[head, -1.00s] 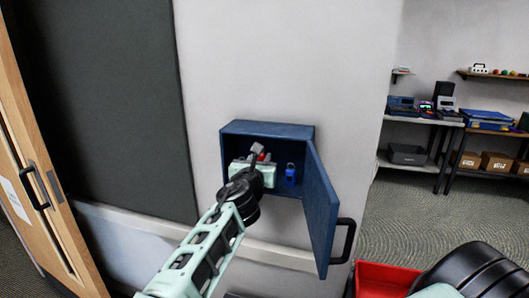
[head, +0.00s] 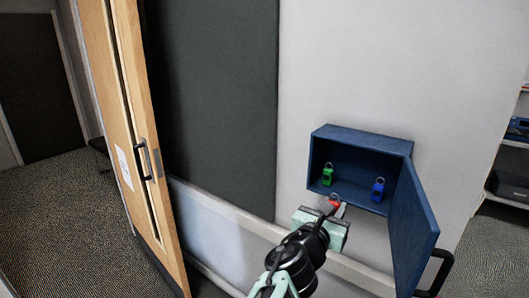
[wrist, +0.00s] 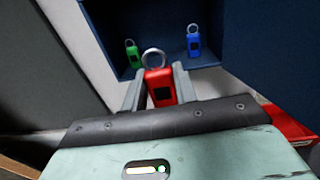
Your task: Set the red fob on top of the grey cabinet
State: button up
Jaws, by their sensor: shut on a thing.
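The red fob (wrist: 160,88) with a metal ring is held between the fingers of my gripper (wrist: 158,90) in the wrist view. In the head view the red fob (head: 333,204) shows at the tip of my gripper (head: 335,208), just in front of and below the open blue cabinet (head: 362,134). The gripper is shut on the fob. No grey cabinet can be made out in either view.
A green fob (head: 327,176) and a blue fob (head: 378,188) stand inside the blue cabinet. Its door (head: 412,230) hangs open to the right. A wooden door (head: 145,150) and a dark wall panel (head: 215,100) are at left. A red bin (wrist: 285,125) lies at right in the wrist view.

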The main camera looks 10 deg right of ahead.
jog(key=d+f+m+g+h+b, duration=0.1)
jog(key=d+f, duration=0.3)
jog(key=f, duration=0.5)
jog(key=d+f+m+g+h+b, duration=0.1)
jog(key=d+f+b, duration=0.3)
jog(key=f, duration=0.5)
jog(key=shift+s+d+b, duration=0.25)
jog(key=shift+s+b, duration=0.05)
jog(key=shift+s, duration=0.1)
jog(key=shift+a, duration=0.1)
